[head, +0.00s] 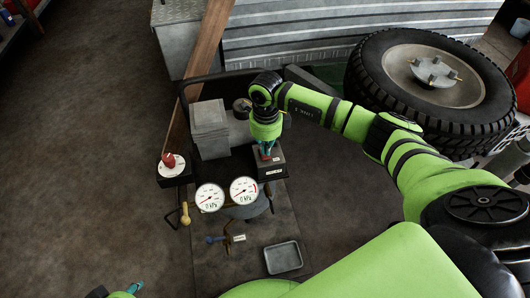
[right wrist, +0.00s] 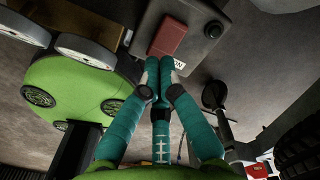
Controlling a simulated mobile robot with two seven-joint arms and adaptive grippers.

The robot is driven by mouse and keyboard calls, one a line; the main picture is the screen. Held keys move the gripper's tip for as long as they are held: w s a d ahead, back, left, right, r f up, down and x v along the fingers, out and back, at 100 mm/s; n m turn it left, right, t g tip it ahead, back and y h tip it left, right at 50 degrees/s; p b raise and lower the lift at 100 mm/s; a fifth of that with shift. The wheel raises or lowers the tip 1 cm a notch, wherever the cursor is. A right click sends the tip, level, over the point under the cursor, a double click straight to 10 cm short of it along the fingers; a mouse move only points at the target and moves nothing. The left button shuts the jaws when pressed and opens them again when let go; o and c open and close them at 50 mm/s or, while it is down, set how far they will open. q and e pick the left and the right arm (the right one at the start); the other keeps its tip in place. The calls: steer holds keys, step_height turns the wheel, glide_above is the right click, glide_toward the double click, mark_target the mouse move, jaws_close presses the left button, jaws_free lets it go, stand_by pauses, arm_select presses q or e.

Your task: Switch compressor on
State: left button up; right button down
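The compressor stands on the floor in the middle of the head view. Its dark switch box (head: 272,172) has a white label and is partly hidden by my right gripper. In the right wrist view the grey box (right wrist: 198,45) carries a red rocker switch (right wrist: 168,35). My right gripper (head: 266,153) points down over the box; its teal fingertips (right wrist: 158,68) are together, empty, close to the switch's near edge. Contact cannot be told. Two gauges, left (head: 209,197) and right (head: 243,190), read about 0 kPa. My left gripper (head: 135,287) barely shows at the bottom edge.
A red knob on a white dial (head: 174,165) sits left of the gauges. A large tyre (head: 388,83) is at the right, behind my right arm. The floor at left is clear.

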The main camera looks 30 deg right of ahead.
steer(key=shift+f+b, duration=0.85)
steer(key=shift+f, duration=0.3)
stand_by(0.4)
steer(key=shift+r+p, duration=2.85)
steer(key=shift+r, duration=0.7)
steer(key=shift+f, duration=0.1)
